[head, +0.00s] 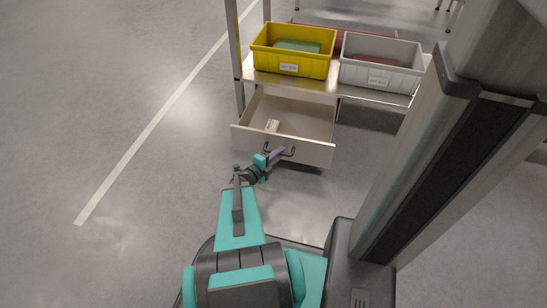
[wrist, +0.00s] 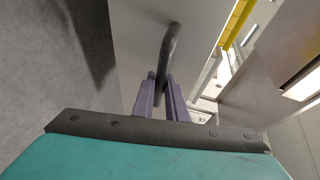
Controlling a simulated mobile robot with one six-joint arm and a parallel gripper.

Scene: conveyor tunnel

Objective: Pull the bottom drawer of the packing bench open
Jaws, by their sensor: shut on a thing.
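The drawer (head: 312,151) of the packing bench (head: 262,78) stands pulled out under the bench top, with its inside showing in the head view. My gripper (head: 284,152) is at the drawer's front. In the wrist view, the two purple fingers of my gripper (wrist: 162,98) are shut on the dark curved handle (wrist: 170,48). The handle stands out from the pale drawer front (wrist: 135,35). The exact contact between fingers and handle is partly hidden.
A yellow bin (head: 290,68) and a grey bin (head: 378,77) stand on the bench top, each with something inside. A white line (head: 150,128) runs along the floor at left. The floor left of the drawer is clear.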

